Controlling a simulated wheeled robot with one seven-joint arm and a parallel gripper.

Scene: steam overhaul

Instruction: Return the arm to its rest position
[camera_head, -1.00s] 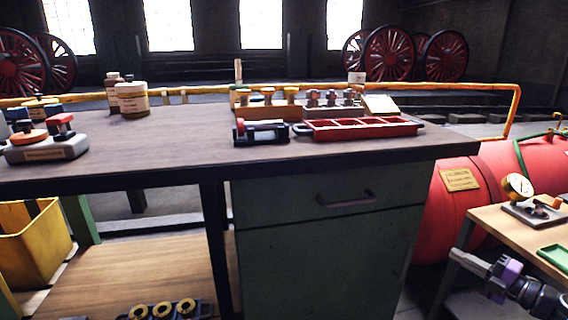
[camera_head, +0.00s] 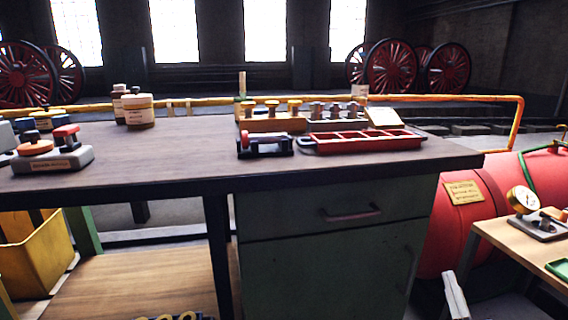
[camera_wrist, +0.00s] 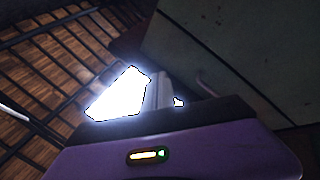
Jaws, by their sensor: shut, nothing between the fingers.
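My gripper (camera_wrist: 162,88) shows in the wrist view as pale fingers beyond a purple body with a small lit indicator. The fingers are shut with nothing between them. In the head view, a pale upright piece at the bottom edge, right of the cabinet, appears to be the tip of my gripper (camera_head: 456,296). The rest of my arm is out of that view. The gripper is low, clear of the workbench top (camera_head: 190,150).
A green drawer cabinet (camera_head: 330,265) is under the bench, close to the gripper. A red tank (camera_head: 440,235) and a small wooden side table (camera_head: 500,240) stand at right. The bench holds a red tray (camera_head: 365,142), a wooden block (camera_head: 272,124) and jars (camera_head: 139,112).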

